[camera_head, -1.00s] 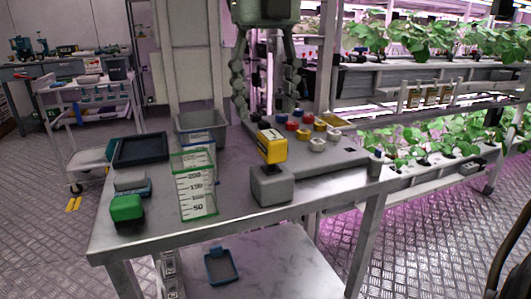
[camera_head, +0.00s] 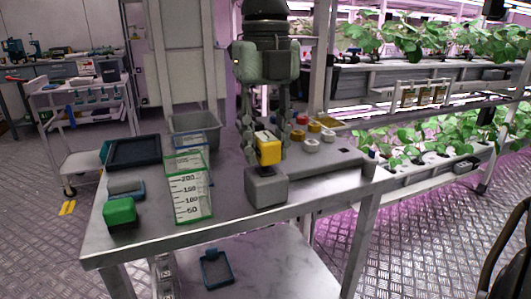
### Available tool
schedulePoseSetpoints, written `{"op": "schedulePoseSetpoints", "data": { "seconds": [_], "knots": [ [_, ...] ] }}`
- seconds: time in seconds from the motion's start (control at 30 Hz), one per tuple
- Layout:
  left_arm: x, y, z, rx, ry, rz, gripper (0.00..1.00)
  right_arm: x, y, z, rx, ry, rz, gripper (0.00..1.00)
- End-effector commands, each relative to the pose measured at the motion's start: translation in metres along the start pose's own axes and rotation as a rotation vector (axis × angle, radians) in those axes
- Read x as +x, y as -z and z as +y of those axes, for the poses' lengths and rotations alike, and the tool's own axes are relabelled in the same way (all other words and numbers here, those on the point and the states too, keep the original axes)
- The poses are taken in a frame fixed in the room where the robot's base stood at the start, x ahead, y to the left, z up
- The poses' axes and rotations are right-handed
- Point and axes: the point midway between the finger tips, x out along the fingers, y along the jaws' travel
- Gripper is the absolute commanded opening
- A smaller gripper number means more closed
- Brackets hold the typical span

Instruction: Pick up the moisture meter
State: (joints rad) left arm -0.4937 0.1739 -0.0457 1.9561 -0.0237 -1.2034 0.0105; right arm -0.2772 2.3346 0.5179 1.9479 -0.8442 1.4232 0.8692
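The yellow moisture meter (camera_head: 269,152) stands upright in a grey block (camera_head: 266,188) near the front edge of the table, its dark lower part going into the block. My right gripper (camera_head: 267,148) comes down from above with one finger on each side of the meter's yellow body. The fingers are drawn in close and look shut on the meter, though the far contact is partly hidden. My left gripper is not in view.
Behind on the right, a grey panel (camera_head: 335,158) bears several coloured knobs. Plant racks stand at the right.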

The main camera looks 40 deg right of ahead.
Motion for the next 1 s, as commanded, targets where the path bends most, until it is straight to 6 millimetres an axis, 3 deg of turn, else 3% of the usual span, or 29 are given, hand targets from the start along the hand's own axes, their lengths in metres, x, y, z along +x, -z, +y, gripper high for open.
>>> {"op": "schedulePoseSetpoints", "data": {
  "seconds": [0.03,0.23,0.63,0.87,1.0],
  "knots": [
    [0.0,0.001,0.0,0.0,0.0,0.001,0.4,0.0,0.0,0.0,0.0,0.0,0.0,0.24],
    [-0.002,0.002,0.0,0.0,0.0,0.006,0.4,0.0,0.0,0.0,0.0,0.0,0.0,0.0],
    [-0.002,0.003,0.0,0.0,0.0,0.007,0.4,-0.008,0.0,0.0,0.001,0.0,-0.002,0.0],
    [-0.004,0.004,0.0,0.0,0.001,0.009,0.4,-0.04,-0.001,0.001,0.001,0.001,-0.004,0.0],
    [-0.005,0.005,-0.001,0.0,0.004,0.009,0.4,-0.055,0.006,-0.022,0.002,-0.005,-0.004,0.0]
  ]
}}
